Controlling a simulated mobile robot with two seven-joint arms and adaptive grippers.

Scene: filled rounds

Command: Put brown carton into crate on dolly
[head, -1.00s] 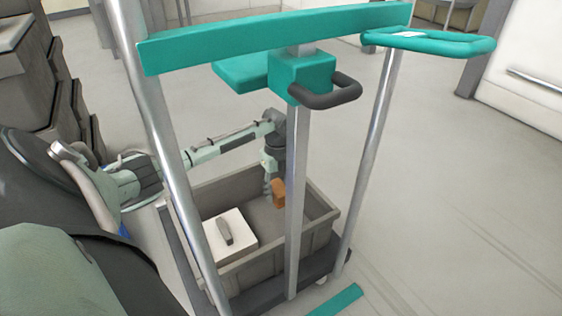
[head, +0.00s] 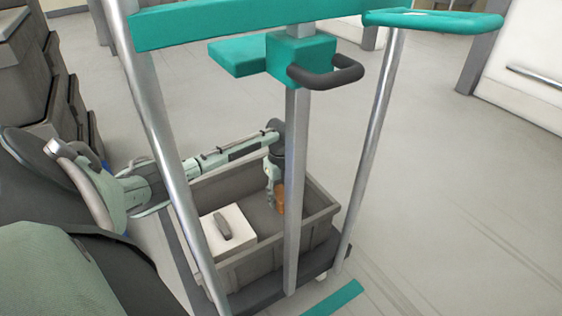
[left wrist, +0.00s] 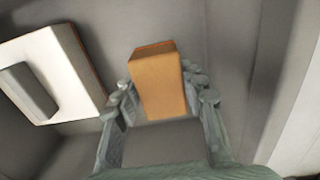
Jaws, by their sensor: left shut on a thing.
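The brown carton (head: 280,196) is held low inside the grey crate (head: 325,211), partly hidden by a metal post in the head view. In the left wrist view the carton (left wrist: 158,85) stands between the two fingers of my left gripper (left wrist: 160,110), which is shut on it. My left gripper (head: 273,180) points down into the crate from above. Whether the carton touches the crate floor I cannot tell. The crate stands on a dark dolly (head: 262,297). My right gripper is not in view.
A white box with a grey handle (head: 228,231) sits in the crate, left of the carton. Metal posts and a teal bar (head: 230,25) stand in front of the crate. A dark handle (head: 330,72) juts out above. Grey drawers stand at the far left.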

